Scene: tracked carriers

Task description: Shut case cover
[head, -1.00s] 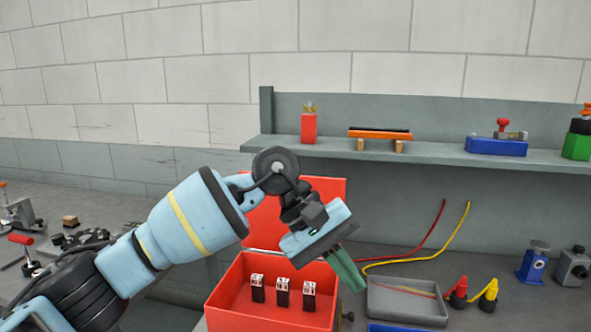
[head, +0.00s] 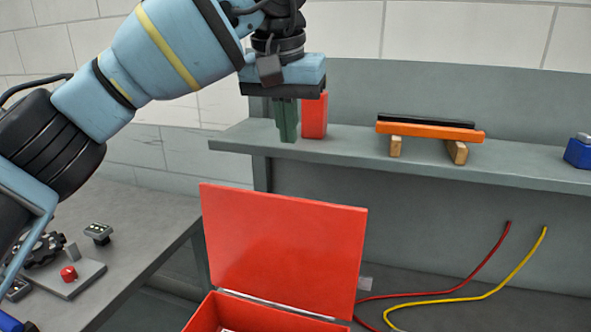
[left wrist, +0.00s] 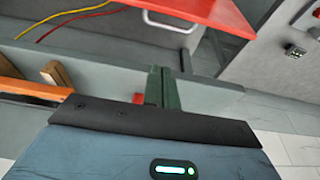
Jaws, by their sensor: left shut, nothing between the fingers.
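The red case (head: 235,316) stands at the bottom of the head view, its lower part cut off by the frame. Its red cover (head: 285,245) stands open, raised at the hinge along the case's back edge. The cover's edge also shows in the left wrist view (left wrist: 215,12). My right gripper is not in view.
A shelf (head: 340,160) behind holds a red block (head: 314,116), an orange bar on wooden blocks (head: 430,130) and a blue item (head: 579,152). Red and yellow cables (head: 480,290) lie right of the case. A side bench (head: 130,255) with small parts stands left.

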